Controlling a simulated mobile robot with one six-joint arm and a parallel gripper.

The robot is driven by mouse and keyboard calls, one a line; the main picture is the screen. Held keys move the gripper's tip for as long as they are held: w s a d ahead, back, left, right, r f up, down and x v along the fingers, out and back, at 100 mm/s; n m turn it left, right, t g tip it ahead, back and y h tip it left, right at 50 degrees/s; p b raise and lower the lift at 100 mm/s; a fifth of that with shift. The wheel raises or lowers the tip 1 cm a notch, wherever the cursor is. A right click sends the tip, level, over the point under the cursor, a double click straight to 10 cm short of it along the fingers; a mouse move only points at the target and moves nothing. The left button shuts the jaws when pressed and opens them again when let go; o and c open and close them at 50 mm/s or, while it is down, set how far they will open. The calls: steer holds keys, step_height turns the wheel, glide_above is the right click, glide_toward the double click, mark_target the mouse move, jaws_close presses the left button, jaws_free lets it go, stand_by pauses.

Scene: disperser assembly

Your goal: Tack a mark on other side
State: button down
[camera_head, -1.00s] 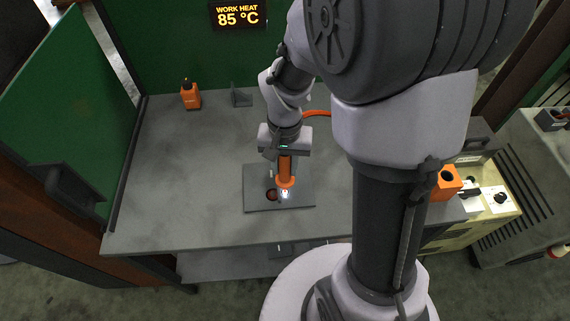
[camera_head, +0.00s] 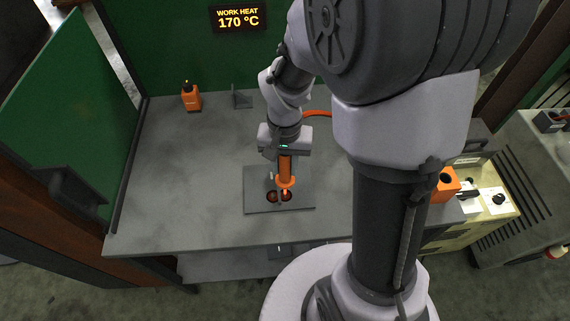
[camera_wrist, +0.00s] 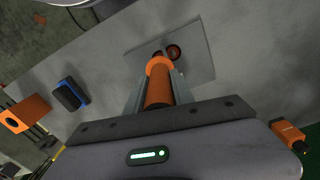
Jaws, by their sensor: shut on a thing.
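My gripper (camera_head: 285,158) is shut on an orange cylindrical torch (camera_head: 286,172), which points down at a flat grey plate (camera_head: 300,202) on the table. In the wrist view the orange torch (camera_wrist: 158,84) lies between the two fingers, with its collar toward the plate (camera_wrist: 200,52). Two round dark reddish spots are on the plate: the left spot (camera_head: 271,196) and one at the torch's tip, which glows orange. In the wrist view one spot (camera_wrist: 173,52) shows clear of the torch; the other is mostly hidden behind the collar.
A sign (camera_head: 238,18) reads "WORK HEAT 170 °C". A small orange bottle-like object (camera_head: 191,97) and a grey bracket (camera_head: 242,98) stand at the back of the table. An orange holder (camera_head: 447,182) is at the right. An orange hose (camera_head: 318,113) runs behind my arm. The table's left side is clear.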

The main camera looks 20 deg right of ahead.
step_height(320, 180, up, 8)
steer(key=p, duration=0.6)
steer(key=shift+f, duration=0.1)
